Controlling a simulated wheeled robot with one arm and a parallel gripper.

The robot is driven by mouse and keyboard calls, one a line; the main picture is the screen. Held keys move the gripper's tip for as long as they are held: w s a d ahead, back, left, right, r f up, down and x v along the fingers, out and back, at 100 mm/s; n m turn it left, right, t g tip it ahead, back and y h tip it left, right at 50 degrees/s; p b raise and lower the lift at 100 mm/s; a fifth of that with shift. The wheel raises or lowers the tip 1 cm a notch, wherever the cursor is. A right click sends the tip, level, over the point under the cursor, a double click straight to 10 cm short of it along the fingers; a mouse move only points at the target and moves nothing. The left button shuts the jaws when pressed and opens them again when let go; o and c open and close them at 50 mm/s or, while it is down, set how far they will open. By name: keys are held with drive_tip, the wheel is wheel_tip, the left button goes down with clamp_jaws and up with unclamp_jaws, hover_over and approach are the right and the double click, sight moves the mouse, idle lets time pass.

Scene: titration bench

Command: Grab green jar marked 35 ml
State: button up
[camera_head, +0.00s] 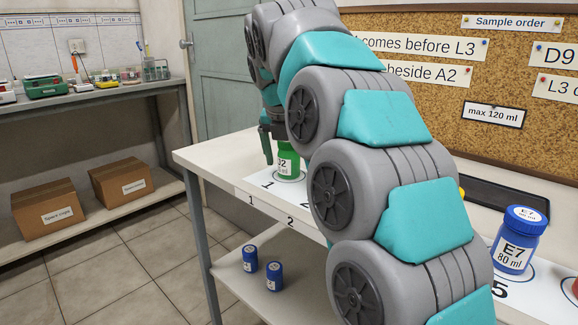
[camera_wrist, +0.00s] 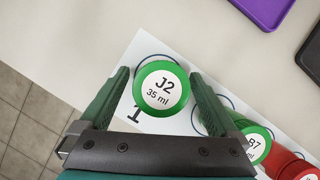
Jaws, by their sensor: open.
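The green jar marked J2, 35 ml (camera_wrist: 162,88) stands upright on the white numbered strip, next to the printed 1. In the head view the same green jar (camera_head: 288,168) is partly hidden, at the far left end of the bench. My gripper (camera_wrist: 160,74) is open, with one finger on each side of the jar's lid in the wrist view. I see slim gaps beside the lid, but cannot tell how far down the fingers reach. In the head view my arm hides much of the strip.
Another green jar marked B7 (camera_wrist: 257,144) stands close to my right finger, with a red jar (camera_wrist: 292,168) beyond it. A purple tray (camera_wrist: 256,8) and a dark tray (camera_wrist: 313,55) lie behind. A blue E7 80 ml jar (camera_head: 515,245) stands at the right.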

drive_tip(key=shift+w+f, duration=0.1)
drive_tip(key=shift+f, duration=0.15)
drive_tip(key=c, duration=1.5)
drive_tip(key=shift+o, duration=0.2)
drive_tip(key=shift+r, duration=0.15)
